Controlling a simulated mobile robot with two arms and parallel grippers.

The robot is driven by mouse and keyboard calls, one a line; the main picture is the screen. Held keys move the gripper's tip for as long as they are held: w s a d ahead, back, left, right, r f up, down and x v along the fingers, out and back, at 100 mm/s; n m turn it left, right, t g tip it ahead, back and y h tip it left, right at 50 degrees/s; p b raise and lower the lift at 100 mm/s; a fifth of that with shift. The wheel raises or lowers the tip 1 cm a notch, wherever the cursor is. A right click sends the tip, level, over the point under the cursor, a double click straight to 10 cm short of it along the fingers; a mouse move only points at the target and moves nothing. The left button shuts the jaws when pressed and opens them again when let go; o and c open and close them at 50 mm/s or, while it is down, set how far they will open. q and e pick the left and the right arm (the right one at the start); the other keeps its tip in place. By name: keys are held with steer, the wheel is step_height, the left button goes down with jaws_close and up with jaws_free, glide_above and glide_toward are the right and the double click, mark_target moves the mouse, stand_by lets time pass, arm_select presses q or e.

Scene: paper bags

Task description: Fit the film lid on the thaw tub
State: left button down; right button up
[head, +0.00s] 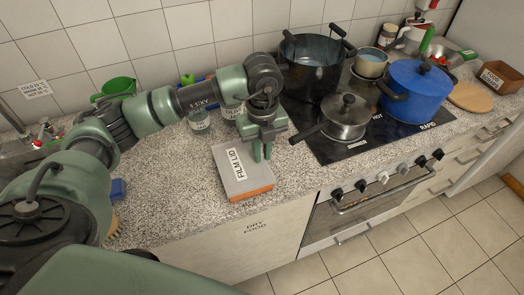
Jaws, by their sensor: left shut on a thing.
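The film lid (233,169) is a flat grey slab with a white "FILM LID" label, on the counter left of the stove. An orange-brown body (252,194) shows under its front edge; it looks like the thaw tub, but no label on it is readable. I cannot tell whether the lid is seated on it or just above it. My left gripper (262,156) points down at the lid's right back part and is shut on the lid's edge. Its fingers hide part of that edge. My right gripper is not in view.
The stove holds a black pot (313,75), a grey saucepan (345,117) and a blue pot (414,92). The saucepan's handle points toward my left gripper. A brown labelled container (500,77) is far right.

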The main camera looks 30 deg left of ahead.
arm_select(q)
steer(key=c, duration=1.3)
jaws_free()
steer(key=shift+c, duration=0.2)
steer(key=shift+o, duration=0.3)
steer(key=o, duration=0.4)
steer(key=shift+r+p, duration=2.25)
steer(key=shift+r, duration=1.3)
steer(key=shift+f, duration=0.1)
